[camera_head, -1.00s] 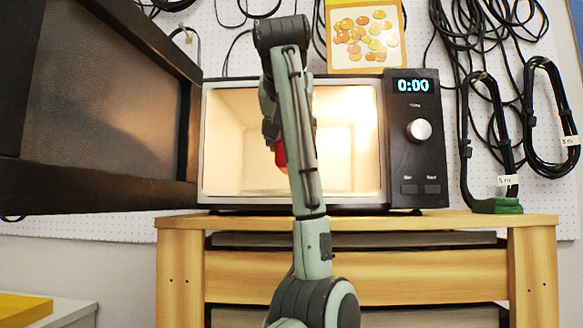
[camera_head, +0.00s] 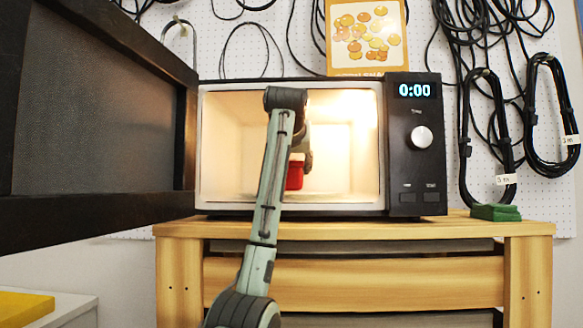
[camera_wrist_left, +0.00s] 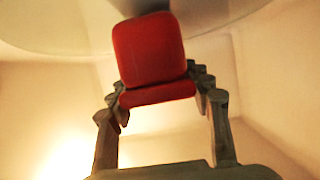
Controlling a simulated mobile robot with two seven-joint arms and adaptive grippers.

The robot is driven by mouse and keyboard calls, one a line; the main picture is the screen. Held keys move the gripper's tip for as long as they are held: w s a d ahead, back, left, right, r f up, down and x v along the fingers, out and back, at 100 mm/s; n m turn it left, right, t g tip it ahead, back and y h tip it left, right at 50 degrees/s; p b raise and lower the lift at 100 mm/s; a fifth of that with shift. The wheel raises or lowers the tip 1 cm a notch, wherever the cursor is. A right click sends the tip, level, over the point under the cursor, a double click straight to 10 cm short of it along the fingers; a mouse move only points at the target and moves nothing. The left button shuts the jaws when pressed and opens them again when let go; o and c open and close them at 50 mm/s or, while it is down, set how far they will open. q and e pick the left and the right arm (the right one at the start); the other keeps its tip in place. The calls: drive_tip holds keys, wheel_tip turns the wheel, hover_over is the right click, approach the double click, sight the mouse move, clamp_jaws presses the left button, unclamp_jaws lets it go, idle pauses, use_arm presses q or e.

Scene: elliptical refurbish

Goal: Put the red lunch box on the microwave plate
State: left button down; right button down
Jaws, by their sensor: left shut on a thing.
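The red lunch box (camera_head: 295,175) is inside the lit cavity of the open microwave (camera_head: 415,185). My left gripper (camera_head: 303,160) reaches in through the opening, partly hidden by my own arm. In the left wrist view the gripper (camera_wrist_left: 160,92) is shut on the red lunch box (camera_wrist_left: 149,50), with a finger on each side. The pale, clear microwave plate (camera_wrist_left: 60,30) curves across the top of that view, close to the box. I cannot tell whether box and plate touch. My right gripper is not in view.
The microwave door (camera_head: 95,120) stands wide open on the left. The microwave rests on a wooden table (camera_head: 345,230). A green block (camera_head: 496,212) sits to its right, and a picture card (camera_head: 366,38) stands above it. Black cables (camera_head: 478,130) hang on the pegboard.

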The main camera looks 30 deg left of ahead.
use_arm(q)
drive_tip(key=shift+f, duration=0.2)
drive_tip(key=shift+s, duration=0.1)
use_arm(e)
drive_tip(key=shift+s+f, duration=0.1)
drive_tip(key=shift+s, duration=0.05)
use_arm(q)
drive_tip(key=shift+f, duration=0.1)
drive_tip(key=c, duration=1.1)
unclamp_jaws()
drive_tip(key=o, duration=0.4)
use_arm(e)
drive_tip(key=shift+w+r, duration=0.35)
